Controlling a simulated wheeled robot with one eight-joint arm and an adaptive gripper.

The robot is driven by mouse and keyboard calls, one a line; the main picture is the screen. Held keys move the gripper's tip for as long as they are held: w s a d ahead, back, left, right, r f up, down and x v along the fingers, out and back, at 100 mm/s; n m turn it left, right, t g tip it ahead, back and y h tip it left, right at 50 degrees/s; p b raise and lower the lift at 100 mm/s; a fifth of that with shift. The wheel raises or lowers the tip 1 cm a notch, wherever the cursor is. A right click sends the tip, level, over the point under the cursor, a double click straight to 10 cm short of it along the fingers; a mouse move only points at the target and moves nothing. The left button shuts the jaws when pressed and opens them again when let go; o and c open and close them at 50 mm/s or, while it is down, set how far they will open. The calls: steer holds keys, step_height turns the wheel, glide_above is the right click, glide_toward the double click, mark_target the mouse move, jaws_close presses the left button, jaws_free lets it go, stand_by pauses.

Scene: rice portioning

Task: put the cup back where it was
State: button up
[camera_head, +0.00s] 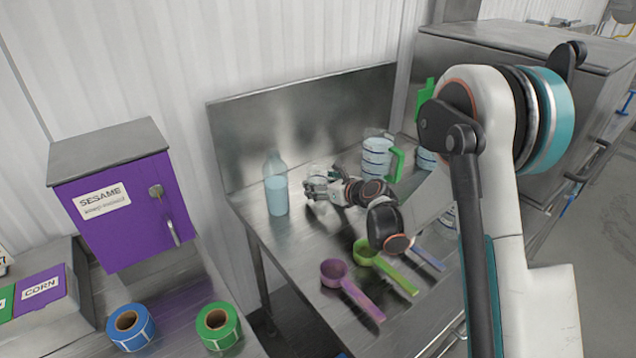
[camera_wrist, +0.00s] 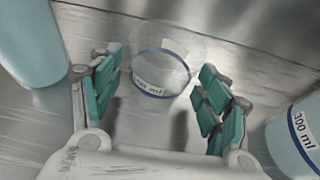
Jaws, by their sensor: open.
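The cup (camera_wrist: 158,72) is clear, with a blue band and a label that ends in "ml". In the wrist view it stands upright on the metal table, just beyond and between the fingertips of my gripper (camera_wrist: 159,88). My gripper is open, with a teal-padded finger on each side and bare table between them. In the head view the cup (camera_head: 318,172) shows partly behind my gripper (camera_head: 308,188), near the back of the table.
A bottle (camera_head: 276,186) of pale blue liquid stands left of the cup. A measuring jug (camera_head: 377,157) with a green handle stands to the right. A purple scoop (camera_head: 340,279) and a green scoop (camera_head: 378,262) lie at the table's front. The metal backsplash (camera_head: 300,115) rises behind.

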steer(key=p+v, duration=0.2)
steer(key=v, duration=0.8)
steer(key=d+r+m+t+h, duration=0.1)
steer(key=d+r+m+t, duration=0.15)
steer(key=r+m, duration=0.45)
steer(key=d+r+m+t+h, duration=0.1)
steer(key=d+r+m+t, duration=0.15)
steer(key=r, duration=0.85)
steer(key=s+d+r+m+t+h, duration=0.2)
steer(key=s+d+r+m+h, duration=0.6)
steer(key=m, duration=0.6)
steer(key=s+d+f+m+g+h, duration=0.1)
steer(key=s+d+f+m+g, duration=0.15)
steer(key=s+m, duration=0.3)
steer(key=s+d+f+m+g, duration=0.1)
steer(key=s+d+m+g, duration=0.15)
steer(key=s+m, duration=0.3)
steer(key=s+a+f+m+g+y, duration=0.1)
steer(key=s+a+f+m+g, duration=0.2)
steer(key=s, duration=0.5)
steer(key=s+a+f+m+g+y, duration=0.2)
steer(key=s+a+f+m+g, duration=0.1)
steer(key=s+f, duration=0.4)
steer(key=shift+s+a+m+y, duration=0.3)
steer(key=shift+s+a+m, duration=0.55)
steer(key=shift+m, duration=0.3)
